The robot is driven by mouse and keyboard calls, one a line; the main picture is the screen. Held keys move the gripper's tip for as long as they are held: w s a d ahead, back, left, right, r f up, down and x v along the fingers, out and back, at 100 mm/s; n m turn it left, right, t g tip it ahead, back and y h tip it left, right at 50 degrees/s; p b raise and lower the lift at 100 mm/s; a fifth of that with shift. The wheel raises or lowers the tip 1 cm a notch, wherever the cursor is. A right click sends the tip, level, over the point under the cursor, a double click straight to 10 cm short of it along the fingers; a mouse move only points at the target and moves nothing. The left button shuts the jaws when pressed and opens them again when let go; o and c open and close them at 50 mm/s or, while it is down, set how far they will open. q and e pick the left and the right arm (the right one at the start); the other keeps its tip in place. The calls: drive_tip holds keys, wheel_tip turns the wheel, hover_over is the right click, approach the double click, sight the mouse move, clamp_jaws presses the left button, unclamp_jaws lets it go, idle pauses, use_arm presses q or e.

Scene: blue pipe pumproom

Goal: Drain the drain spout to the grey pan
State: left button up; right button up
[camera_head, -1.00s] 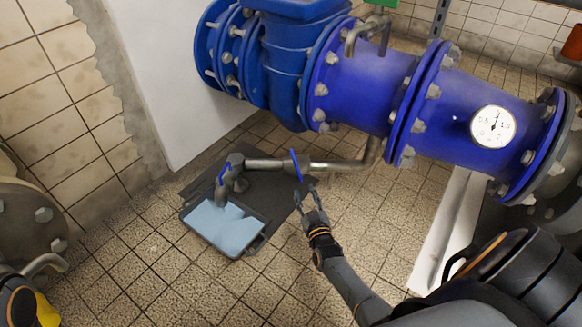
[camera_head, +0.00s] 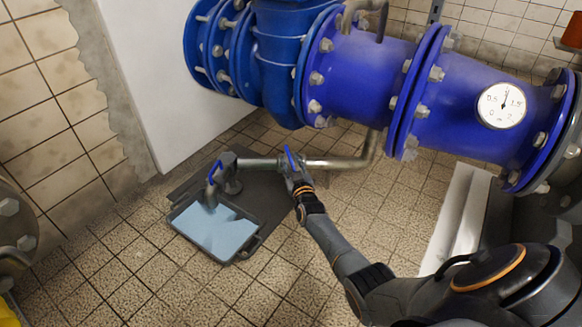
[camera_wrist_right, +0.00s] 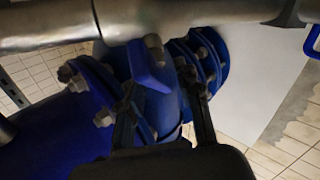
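The grey pan (camera_head: 243,252) lies on the floor with light blue water in it. The drain spout (camera_head: 211,190) points down over its back edge; whether water runs from it cannot be made out. A small blue handle (camera_head: 214,171) sits by the spout, and a blue lever (camera_head: 291,158) stands further along the drain pipe. My right gripper (camera_head: 295,178) is at this lever, just below the pipe. In the right wrist view its fingers (camera_wrist_right: 163,115) are apart, with the lever (camera_wrist_right: 148,68) in front of and between them; contact is unclear. My left gripper is out of view.
A large blue flanged pipe (camera_head: 370,78) with a round gauge (camera_head: 502,105) runs above the drain pipe (camera_head: 345,163). A white wall block (camera_head: 160,75) stands behind the pan. A dark mat (camera_head: 262,196) lies under the pan. Tiled floor in front is clear.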

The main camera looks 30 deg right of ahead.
drive_tip(key=shift+w+d, duration=0.1)
drive_tip(key=shift+w, duration=0.15)
drive_tip(key=shift+r, duration=0.1)
clamp_jaws()
drive_tip(key=m+h, duration=0.2)
drive_tip(key=shift+m+g, duration=0.3)
drive_tip(key=shift+m, duration=0.1)
drive_tip(key=shift+s+d+m+g+h, duration=0.1)
drive_tip(key=shift+m+g+h, duration=0.6)
drive_tip(key=shift+m+h, duration=0.75)
